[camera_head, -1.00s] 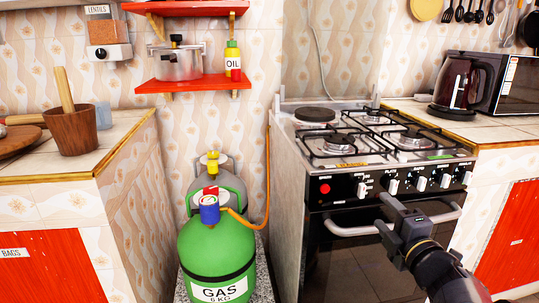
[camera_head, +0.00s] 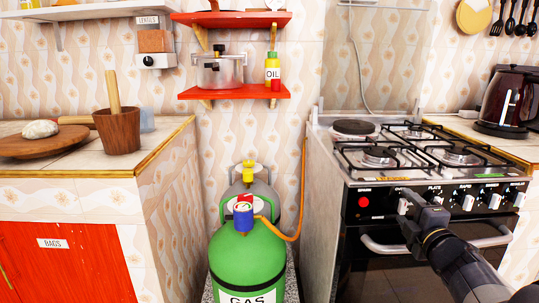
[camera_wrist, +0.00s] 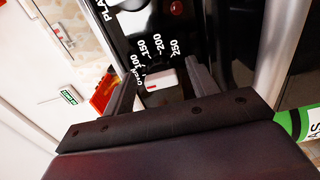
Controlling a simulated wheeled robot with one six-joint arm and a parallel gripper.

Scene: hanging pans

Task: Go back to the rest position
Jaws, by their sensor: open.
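My gripper (camera_head: 408,200) is in front of the stove's black control panel (camera_head: 375,203), at the row of white knobs. It also shows in the wrist view (camera_wrist: 164,74), with its two dark fingers apart. A white oven knob (camera_wrist: 160,77) with temperature numbers around it appears between the fingers. I cannot tell whether a finger touches it. In the head view my gripper partly hides the knobs and the oven handle (camera_head: 380,247). My arm reaches in from the lower right.
The stove (camera_head: 325,200) has several burners on top and no pan on them. A green gas bottle (camera_head: 248,262) stands left of it, with an orange hose. Counters flank both sides; a wooden mortar (camera_head: 118,132) and a kettle (camera_head: 505,100) stand on them. Red shelves (camera_head: 232,92) hang above.

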